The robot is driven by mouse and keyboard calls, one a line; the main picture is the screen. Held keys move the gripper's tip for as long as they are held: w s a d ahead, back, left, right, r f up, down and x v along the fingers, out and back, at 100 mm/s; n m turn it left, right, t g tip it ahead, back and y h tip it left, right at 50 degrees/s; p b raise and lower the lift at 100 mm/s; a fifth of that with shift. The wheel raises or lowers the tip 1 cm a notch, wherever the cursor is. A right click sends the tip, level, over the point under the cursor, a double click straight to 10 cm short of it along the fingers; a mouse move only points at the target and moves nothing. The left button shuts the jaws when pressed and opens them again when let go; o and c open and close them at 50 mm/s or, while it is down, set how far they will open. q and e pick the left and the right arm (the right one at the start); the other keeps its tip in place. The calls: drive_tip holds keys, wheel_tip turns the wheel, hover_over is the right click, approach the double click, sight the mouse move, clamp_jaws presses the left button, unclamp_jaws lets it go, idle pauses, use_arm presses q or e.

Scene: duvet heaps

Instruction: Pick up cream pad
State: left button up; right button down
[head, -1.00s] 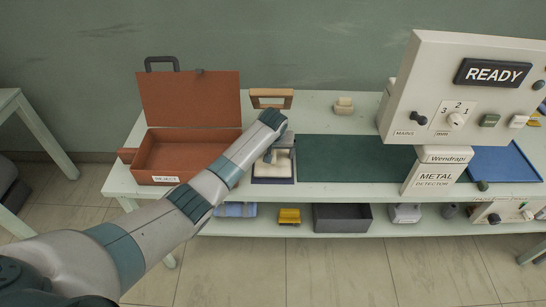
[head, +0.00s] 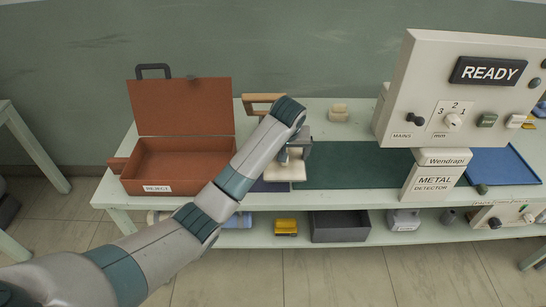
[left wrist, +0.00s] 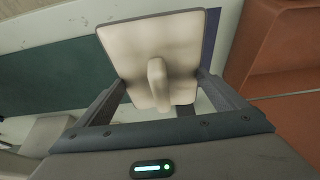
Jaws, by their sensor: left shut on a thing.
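The cream pad (head: 284,172) is a flat square plate with a raised grip in its middle. It also shows in the left wrist view (left wrist: 130,62), filling the space in front of the jaws. My left gripper (head: 297,151) is shut on the cream pad. The pad overlaps the right side of the dark blue tray (head: 262,187) and the left edge of the dark green mat (head: 350,165). It appears to be raised off the tray. My right gripper is not in view.
An open brown case (head: 180,165) labelled REJECT stands at the left of the table. A wooden handle (head: 262,99) and a small cream block (head: 339,113) are at the back. The metal detector (head: 440,110) stands right of the clear mat. A lower shelf holds a yellow item (head: 286,226) and grey box (head: 340,226).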

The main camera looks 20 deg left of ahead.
sight(292, 161)
use_arm(q)
drive_tip(key=shift+s+d+r+b, duration=0.15)
drive_tip(key=shift+s+d+r, duration=0.25)
drive_tip(key=shift+d, duration=0.2)
drive_tip(key=shift+s+d+r+b, duration=0.15)
drive_tip(key=shift+s+d+r, duration=0.1)
drive_tip(key=shift+d+r, duration=0.25)
drive_tip(key=shift+s+d+r+b, duration=0.15)
drive_tip(key=shift+s+d+r, duration=0.2)
drive_tip(key=shift+d, duration=0.3)
drive_tip(key=shift+a, duration=0.1)
